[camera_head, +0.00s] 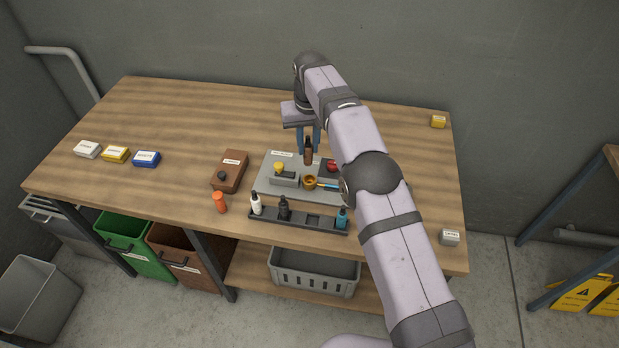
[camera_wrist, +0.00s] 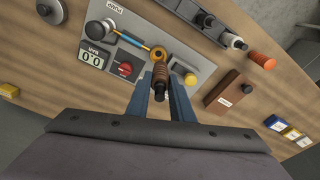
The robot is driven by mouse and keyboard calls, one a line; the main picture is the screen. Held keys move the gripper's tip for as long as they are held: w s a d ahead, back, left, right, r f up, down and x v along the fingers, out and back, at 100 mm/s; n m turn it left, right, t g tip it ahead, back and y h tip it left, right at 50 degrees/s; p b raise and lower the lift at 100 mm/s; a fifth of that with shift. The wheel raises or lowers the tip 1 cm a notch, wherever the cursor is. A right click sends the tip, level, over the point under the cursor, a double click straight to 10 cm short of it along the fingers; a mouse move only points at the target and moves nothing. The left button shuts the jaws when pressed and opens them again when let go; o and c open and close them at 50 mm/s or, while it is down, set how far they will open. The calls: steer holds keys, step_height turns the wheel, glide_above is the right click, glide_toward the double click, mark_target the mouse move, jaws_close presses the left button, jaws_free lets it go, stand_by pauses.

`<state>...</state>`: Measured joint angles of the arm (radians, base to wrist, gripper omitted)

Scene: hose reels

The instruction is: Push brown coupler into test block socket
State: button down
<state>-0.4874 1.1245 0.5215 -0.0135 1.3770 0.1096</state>
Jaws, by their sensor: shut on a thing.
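The brown coupler (camera_head: 308,156) is held upright between the blue fingers of my gripper (camera_head: 308,141), which is shut on it. In the wrist view the coupler (camera_wrist: 161,76) shows as a dark ribbed piece between the fingertips. The grey test block plate (camera_head: 264,186) lies on the table below. A gold ring-shaped socket (camera_head: 310,182) sits on it, joined to a blue-marked rod; it also shows in the wrist view (camera_wrist: 158,53), just beyond the coupler. The coupler appears above the plate and apart from the socket. The exact gap is hard to tell.
A yellow knob (camera_head: 279,168) and red knob (camera_head: 332,166) stand on the plate. A dark rack (camera_head: 298,222) in front holds white, black and teal couplers, with an empty slot. An orange coupler (camera_head: 220,202) and brown box (camera_head: 229,171) stand left. The table's back left is clear.

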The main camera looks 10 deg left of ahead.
mark_target(310, 150)
steer(key=shift+w+p, duration=0.6)
steer(key=shift+p, duration=0.1)
steer(key=shift+d, duration=0.1)
steer(key=shift+f, duration=0.15)
step_height(310, 150, down, 3)
steer(key=shift+r+b, duration=0.1)
steer(key=shift+b, duration=1.15)
steer(key=shift+f+p, duration=1.3)
steer(key=shift+f, duration=2.2)
steer(key=shift+f, duration=0.1)
steer(key=c, duration=1.6)
jaws_free()
steer(key=shift+o, duration=0.2)
